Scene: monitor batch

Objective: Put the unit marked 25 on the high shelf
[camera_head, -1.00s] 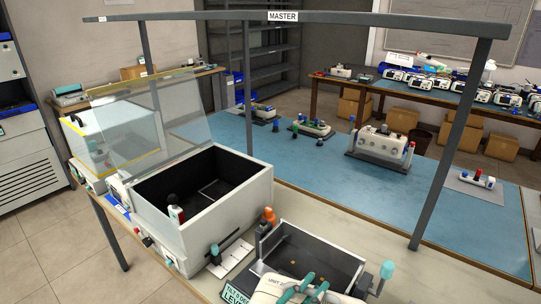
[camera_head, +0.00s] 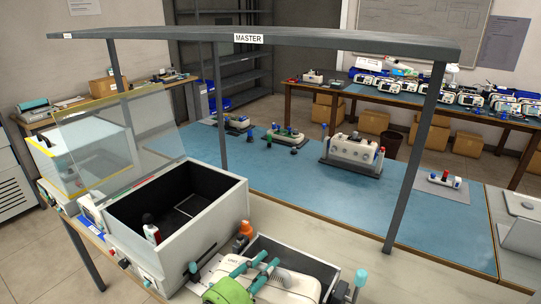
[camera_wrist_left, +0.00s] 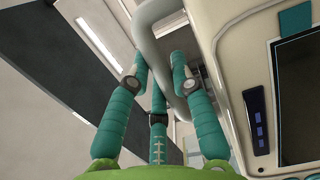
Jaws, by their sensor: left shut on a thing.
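My left gripper (camera_head: 257,268) has teal fingers and a green body. It is shut on the handle (camera_wrist_left: 150,45) of a white unit (camera_head: 290,289) at the bottom of the head view. The wrist view shows the fingers around the pale curved handle, with the unit's cream casing and dark screen (camera_wrist_left: 299,105) at the right. The unit's label is partly hidden, and I cannot read its full number. A long dark overhead shelf marked MASTER (camera_head: 330,42) spans the bench on posts. My right gripper is not in view.
A white box with a dark inside (camera_head: 222,235) and a raised clear lid (camera_head: 110,140) stands left of the unit. A grey tray (camera_head: 300,258) lies behind the unit. Shelf posts (camera_head: 415,160) stand nearby. The blue mat (camera_head: 290,195) has clear areas.

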